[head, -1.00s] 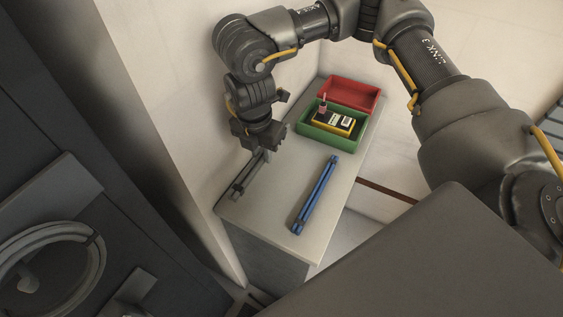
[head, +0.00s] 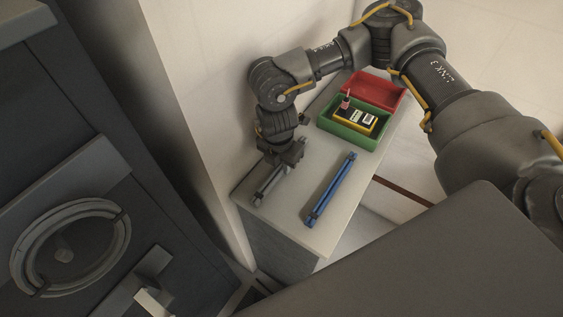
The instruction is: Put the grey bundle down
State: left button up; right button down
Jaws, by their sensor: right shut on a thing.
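The grey bundle (head: 268,186) is a slim set of grey rods at the left side of the pale bench top (head: 308,222). My left gripper is not in view.
A blue bundle (head: 331,189) lies to the right on the bench. Behind it stand a green tray (head: 345,132) holding a yellow and black device (head: 356,117) and a red tray (head: 377,88). A wall borders the bench's left side. Bare bench lies between the bundles.

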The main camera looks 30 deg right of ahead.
aim_at(279, 170)
jog(key=c, duration=1.7)
grip_release()
jog(key=shift+f, duration=0.15)
jog(key=o, duration=0.4)
jog(key=shift+o, duration=0.2)
jog(key=shift+r, duration=0.6)
notch_tip(279, 170, up, 11)
jog(key=a+b, duration=0.1)
jog(key=b, duration=0.1)
jog(key=shift+s, duration=0.35)
